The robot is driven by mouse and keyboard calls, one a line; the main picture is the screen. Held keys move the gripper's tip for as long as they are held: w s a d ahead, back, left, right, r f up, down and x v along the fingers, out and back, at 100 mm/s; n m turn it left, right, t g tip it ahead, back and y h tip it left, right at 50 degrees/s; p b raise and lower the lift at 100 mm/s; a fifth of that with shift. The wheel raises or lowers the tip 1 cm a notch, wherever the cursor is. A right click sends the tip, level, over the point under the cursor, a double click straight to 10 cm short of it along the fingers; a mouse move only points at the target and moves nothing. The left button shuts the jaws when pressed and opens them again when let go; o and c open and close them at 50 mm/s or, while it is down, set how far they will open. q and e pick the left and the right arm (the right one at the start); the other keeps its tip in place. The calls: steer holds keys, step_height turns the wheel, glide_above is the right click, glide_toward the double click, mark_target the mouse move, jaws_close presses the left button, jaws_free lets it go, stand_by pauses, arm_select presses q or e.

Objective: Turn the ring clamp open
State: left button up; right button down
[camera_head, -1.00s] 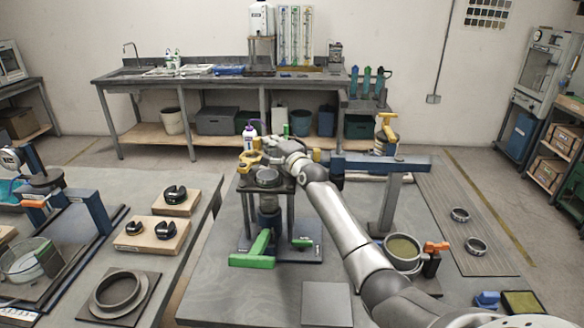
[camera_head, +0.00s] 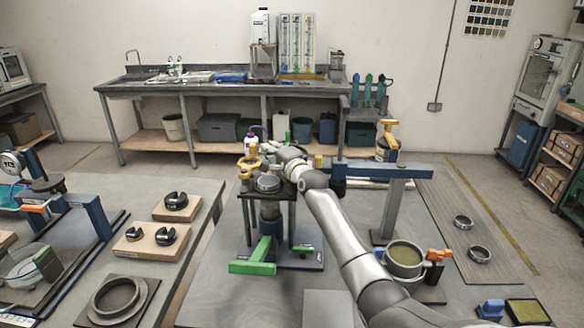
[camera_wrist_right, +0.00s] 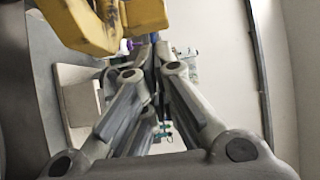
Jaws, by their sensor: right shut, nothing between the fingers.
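The ring clamp appears to be the grey ring (camera_head: 268,184) on top of a dark stand (camera_head: 268,207), with yellow parts (camera_head: 248,164) at its back left. A yellow part also fills the top left of the right wrist view (camera_wrist_right: 105,22). My right gripper (camera_head: 281,155) is just behind and to the right of the ring. In the wrist view its fingers (camera_wrist_right: 147,58) come together with nothing held. They look apart from the yellow part, though its far side is hidden. My left gripper is not in view.
A green handle (camera_head: 253,268) sits low at the stand's front. A blue beam on a grey post (camera_head: 397,205) stands to the right. A round pot (camera_head: 404,262) with an orange-handled clamp (camera_head: 438,255) is at the front right. The left bench (camera_head: 190,270) holds wooden blocks.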

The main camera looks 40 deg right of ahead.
steer(key=s, duration=0.7)
steer(key=s+a, duration=0.1)
steer(key=s, duration=0.3)
steer(key=shift+s, duration=0.2)
